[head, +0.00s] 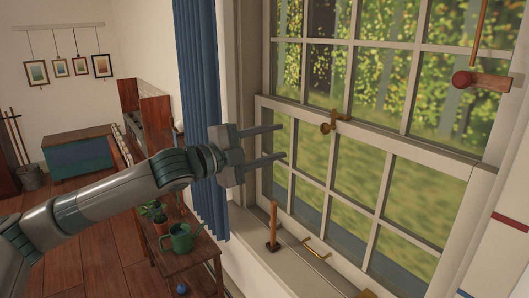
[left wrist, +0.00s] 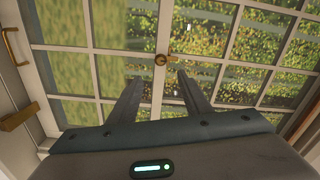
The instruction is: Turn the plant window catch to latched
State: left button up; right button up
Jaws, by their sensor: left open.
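The brass window catch (head: 333,123) sits on the meeting rail of the sash window (head: 372,130); its lever shows beside a round knob. It also shows in the left wrist view as a small brass piece (left wrist: 161,60) on the rail, just beyond and between my fingertips. My left gripper (head: 283,142) is open and empty, its two fingers pointing right toward the window, left of the catch and apart from it. In the left wrist view the left gripper (left wrist: 160,78) has its fingers spread. My right gripper is not in view.
A brass sash lift (head: 316,249) is on the lower sash. A wooden-handled tool (head: 273,226) stands on the sill. A blue curtain (head: 199,100) hangs behind my left gripper. A table (head: 191,258) with a green watering can (head: 180,238) is below my arm. A red-ended wooden piece (head: 484,80) is upper right.

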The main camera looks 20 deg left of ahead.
pick_arm(q)
jog(key=shift+v, duration=1.1)
